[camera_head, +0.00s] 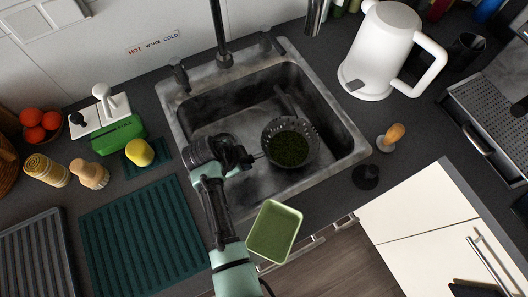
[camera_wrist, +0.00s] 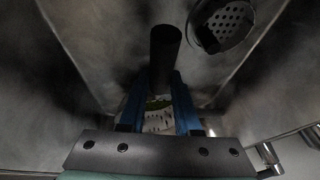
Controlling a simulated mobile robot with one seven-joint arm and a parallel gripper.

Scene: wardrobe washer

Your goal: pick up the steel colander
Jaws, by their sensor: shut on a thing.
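The steel colander (camera_head: 290,142) is a dark, round, perforated bowl with a dark green inside, in or over the sink basin (camera_head: 232,112) in the head view. My gripper (camera_head: 246,160) is at its left side, shut on it at a thin part, seemingly its handle or edge. In the wrist view my two blue fingers (camera_wrist: 159,112) close around a pale, perforated piece with some green on it. A dark cylinder (camera_wrist: 165,50) shows just beyond the fingertips. Whether the colander touches the basin floor I cannot tell.
The sink walls surround my gripper. The black faucet (camera_head: 220,35) stands behind the basin. A white kettle (camera_head: 381,50) is at the back right. A green container (camera_head: 274,232) sits at the front edge, with a green drying mat (camera_head: 142,240) on the left. A perforated drain (camera_wrist: 228,24) shows in the wrist view.

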